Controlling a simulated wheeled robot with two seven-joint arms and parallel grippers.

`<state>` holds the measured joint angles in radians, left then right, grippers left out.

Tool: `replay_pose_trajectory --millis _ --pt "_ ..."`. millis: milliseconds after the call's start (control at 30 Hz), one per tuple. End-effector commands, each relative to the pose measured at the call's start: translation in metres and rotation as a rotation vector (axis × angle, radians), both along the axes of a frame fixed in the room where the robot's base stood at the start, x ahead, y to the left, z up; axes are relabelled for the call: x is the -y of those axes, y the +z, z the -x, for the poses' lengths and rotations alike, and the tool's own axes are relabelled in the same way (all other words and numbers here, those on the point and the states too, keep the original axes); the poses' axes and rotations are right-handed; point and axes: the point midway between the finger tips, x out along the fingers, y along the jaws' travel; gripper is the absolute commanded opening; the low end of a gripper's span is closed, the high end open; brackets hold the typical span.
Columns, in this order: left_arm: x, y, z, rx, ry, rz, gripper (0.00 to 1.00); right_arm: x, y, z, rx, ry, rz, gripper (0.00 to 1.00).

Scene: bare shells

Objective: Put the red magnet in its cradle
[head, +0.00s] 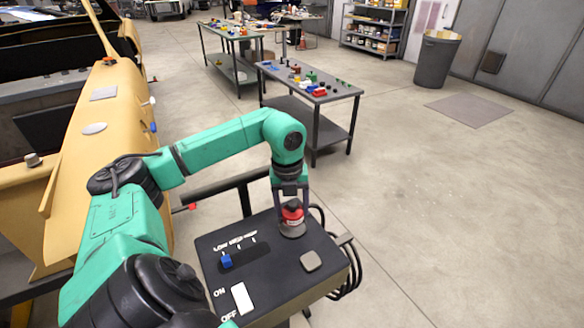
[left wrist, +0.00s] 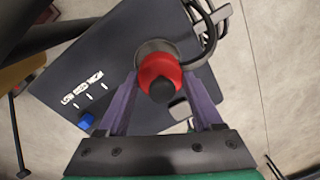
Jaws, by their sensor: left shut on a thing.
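The red magnet (head: 292,214) is a small red body with a black knob on top. My left gripper (head: 291,218) points down with its two purple fingers on either side of the magnet, shut on it. The round grey cradle (head: 293,232) lies on the dark control box, directly below the magnet. In the left wrist view the magnet (left wrist: 158,72) covers much of the cradle (left wrist: 146,47), whose rim shows around its upper edge. I cannot tell whether the magnet touches the cradle or hangs slightly above it. My right gripper is not in view.
The control box (head: 262,283) carries a blue slider (head: 226,261), a white rocker switch (head: 242,298) and a grey square button (head: 311,260). Black cables loop at its right side. A yellow shell (head: 85,150) stands at the left.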

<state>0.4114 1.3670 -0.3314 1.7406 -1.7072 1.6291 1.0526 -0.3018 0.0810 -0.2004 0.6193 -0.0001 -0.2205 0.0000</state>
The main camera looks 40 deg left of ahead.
Motion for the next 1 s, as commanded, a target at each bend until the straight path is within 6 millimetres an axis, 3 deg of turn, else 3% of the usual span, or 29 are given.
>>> replay_pose_trajectory --millis 200,467,500,567,1000 --pt "0.000 -0.033 0.001 -0.002 0.000 -0.001 0.00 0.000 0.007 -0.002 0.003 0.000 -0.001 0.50" --pt "0.000 -0.036 0.000 0.000 -0.001 -0.001 0.00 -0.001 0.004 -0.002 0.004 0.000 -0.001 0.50" --pt "0.000 -0.037 0.000 -0.001 -0.001 -0.001 0.75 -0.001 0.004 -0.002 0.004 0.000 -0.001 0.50" --pt "0.000 -0.036 0.000 -0.001 0.000 -0.001 0.98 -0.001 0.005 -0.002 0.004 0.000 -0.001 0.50" --pt "-0.001 -0.027 0.000 0.001 0.000 -0.001 0.98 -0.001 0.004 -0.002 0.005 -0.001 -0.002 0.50"
